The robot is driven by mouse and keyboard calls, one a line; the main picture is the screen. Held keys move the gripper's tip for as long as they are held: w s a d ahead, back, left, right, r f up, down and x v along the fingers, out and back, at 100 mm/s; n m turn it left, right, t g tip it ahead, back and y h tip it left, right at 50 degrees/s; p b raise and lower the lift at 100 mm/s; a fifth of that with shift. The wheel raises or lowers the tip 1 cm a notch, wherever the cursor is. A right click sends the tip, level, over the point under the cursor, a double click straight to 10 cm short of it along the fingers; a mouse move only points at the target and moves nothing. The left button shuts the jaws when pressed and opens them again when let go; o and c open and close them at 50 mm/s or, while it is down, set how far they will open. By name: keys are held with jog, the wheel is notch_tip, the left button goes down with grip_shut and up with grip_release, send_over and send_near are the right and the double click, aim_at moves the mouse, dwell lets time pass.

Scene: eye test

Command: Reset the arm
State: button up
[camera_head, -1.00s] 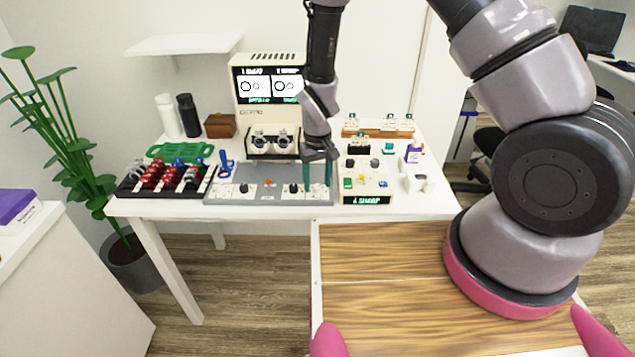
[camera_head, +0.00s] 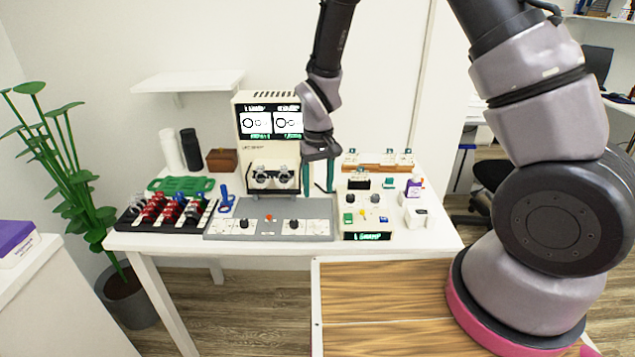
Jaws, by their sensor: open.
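My gripper (camera_head: 319,190) hangs from my arm above the back right part of the grey control panel, in front of the wall. Its two dark green fingers are apart and point down, with nothing between them. It is just right of the cream eye-test machine (camera_head: 255,152), whose screen shows ring figures. The grey panel (camera_head: 268,212) with two white knob plates lies below and left of the fingers. A cream control box (camera_head: 364,222) with a lit green display stands to the right of the fingers.
The white table (camera_head: 170,243) also holds a black lens tray (camera_head: 165,213), a green tray (camera_head: 181,184), two bottles (camera_head: 190,149), a brown box (camera_head: 222,160) and a wooden rack (camera_head: 378,163). A white shelf (camera_head: 188,81) is on the wall. A plant (camera_head: 70,165) stands left.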

jog(key=d+r+m+t+y, duration=0.1)
jog(key=d+r+m, duration=0.1)
jog(key=d+r, duration=0.65)
jog(key=d+r+m+t+y, duration=0.1)
jog(key=d+r+m+t, duration=0.15)
jog(key=r, duration=1.15)
jog(key=s+d+r+m+t, duration=0.3)
jog(key=s+d+r, duration=0.8)
jog(key=s+r, duration=0.2)
jog(key=shift+s+d+r+t, duration=0.2)
jog(key=shift+d+r+t, duration=0.2)
jog(key=shift+r, duration=0.1)
jog(key=shift+m, duration=0.25)
